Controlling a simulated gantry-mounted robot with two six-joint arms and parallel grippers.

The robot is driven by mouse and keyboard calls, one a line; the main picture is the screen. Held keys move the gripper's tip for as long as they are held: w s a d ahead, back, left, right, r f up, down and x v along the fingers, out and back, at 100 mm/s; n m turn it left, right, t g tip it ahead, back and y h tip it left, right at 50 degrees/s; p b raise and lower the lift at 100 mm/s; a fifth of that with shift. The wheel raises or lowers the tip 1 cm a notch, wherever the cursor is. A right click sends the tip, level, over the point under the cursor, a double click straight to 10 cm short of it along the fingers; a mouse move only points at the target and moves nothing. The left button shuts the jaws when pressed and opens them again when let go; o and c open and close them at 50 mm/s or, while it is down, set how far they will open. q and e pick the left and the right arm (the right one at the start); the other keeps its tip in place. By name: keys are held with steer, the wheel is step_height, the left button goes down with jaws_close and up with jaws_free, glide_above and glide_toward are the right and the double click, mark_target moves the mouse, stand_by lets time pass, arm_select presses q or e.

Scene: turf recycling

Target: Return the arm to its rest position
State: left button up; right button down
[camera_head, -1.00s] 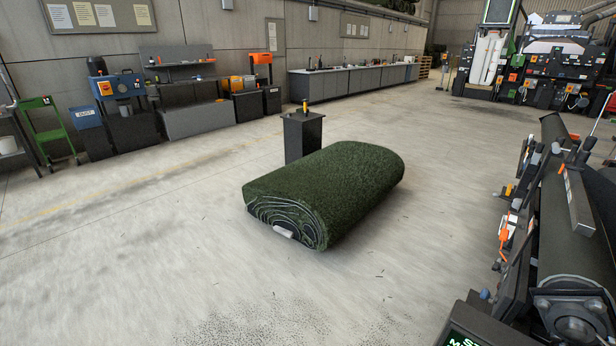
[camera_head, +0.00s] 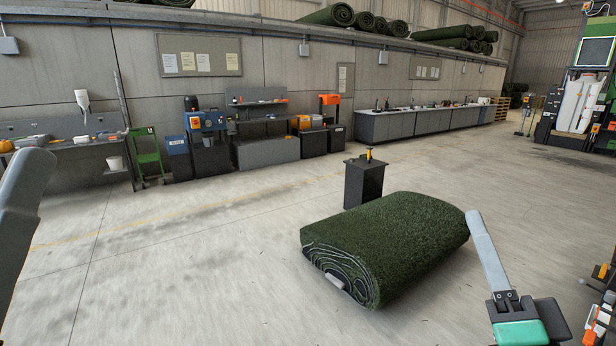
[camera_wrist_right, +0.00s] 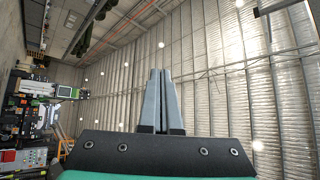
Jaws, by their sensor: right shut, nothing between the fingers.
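My right gripper (camera_head: 473,215) rises into the lower right of the head view. Its two grey fingers are pressed together, pointing up, with nothing between them. In the right wrist view, the same shut fingers (camera_wrist_right: 164,72) point up against the corrugated ceiling. A grey part of one of my arms shows at the left edge of the head view; I see no left gripper fingers. The dark green turf roll (camera_head: 395,240) lies on the floor, left of the right gripper in the picture. A small pale object (camera_head: 335,282) shows at its spiral end.
A dark pedestal (camera_head: 364,184) with a yellow-and-black item on top stands behind the roll. Workbenches (camera_head: 430,122), a green cart (camera_head: 147,150) and bins line the back wall. Machinery (camera_head: 585,95) stands at the right. The floor left of the roll is clear.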

steer(key=s+a+r+n+t+y+p, duration=0.2)
steer(key=s+a+r+n+t+y, duration=0.15)
steer(key=s+r+n, duration=1.05)
arm_select(q)
step_height(320, 180, up, 40)
steer(key=p, duration=3.6)
steer(key=shift+f+p, duration=0.15)
steer(key=shift+p, duration=0.25)
arm_select(e)
step_height(320, 180, up, 37)
steer(key=w, duration=0.1)
steer(key=shift+r+m, duration=0.2)
steer(key=shift+m, duration=0.2)
